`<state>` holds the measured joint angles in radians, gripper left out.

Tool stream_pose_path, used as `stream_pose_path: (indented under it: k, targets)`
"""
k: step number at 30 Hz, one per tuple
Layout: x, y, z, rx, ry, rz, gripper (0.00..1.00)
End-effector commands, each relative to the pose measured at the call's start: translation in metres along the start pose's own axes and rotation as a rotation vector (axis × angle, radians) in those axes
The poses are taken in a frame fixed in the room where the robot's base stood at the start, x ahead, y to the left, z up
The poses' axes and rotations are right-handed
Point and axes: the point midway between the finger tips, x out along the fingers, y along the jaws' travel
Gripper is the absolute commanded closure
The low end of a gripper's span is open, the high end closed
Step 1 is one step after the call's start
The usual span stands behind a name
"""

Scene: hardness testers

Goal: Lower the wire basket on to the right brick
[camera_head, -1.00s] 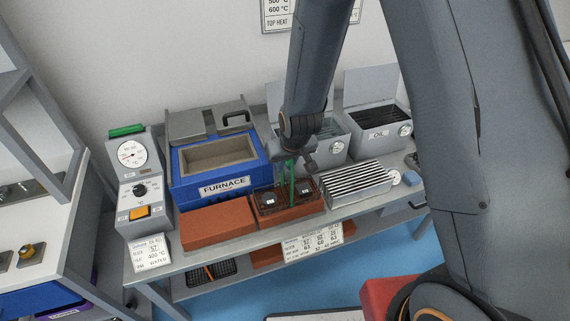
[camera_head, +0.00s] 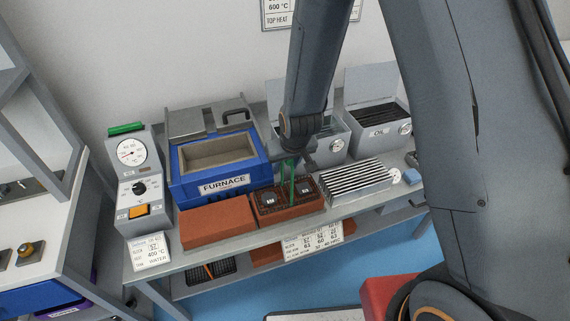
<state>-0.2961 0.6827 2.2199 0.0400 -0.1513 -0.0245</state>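The wire basket (camera_head: 287,196) is a dark, shallow mesh tray with two dark blocks in it. It sits at the right brick (camera_head: 288,213), an orange-red block in front of the furnace; whether its floor touches the brick is too small to tell. The left brick (camera_head: 217,222) is bare. My gripper (camera_head: 291,180) points down at the basket's middle, with green upright parts between it and the basket. My arm hides part of the gripper, and I cannot tell if the fingers are closed on the basket's handle.
The blue furnace (camera_head: 218,165) stands open behind the bricks. A ribbed metal rack (camera_head: 353,183) is close on the right. Two grey lidded tanks, one marked oil (camera_head: 378,125), stand behind. A card (camera_head: 313,241) hangs at the bench's front edge.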

Motion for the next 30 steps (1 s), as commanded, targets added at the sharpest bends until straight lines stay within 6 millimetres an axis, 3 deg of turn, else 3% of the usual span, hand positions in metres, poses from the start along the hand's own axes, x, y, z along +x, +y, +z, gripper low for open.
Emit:
stream_pose_path:
  k: [5,21,30]
  targets:
    - [-0.009,0.0,-0.002,0.0,0.004,0.0,0.61]
    - [-0.074,0.0,-0.002,0.001,0.004,0.0,0.61]
    - [-0.079,0.0,-0.002,0.0,0.004,0.0,0.61]
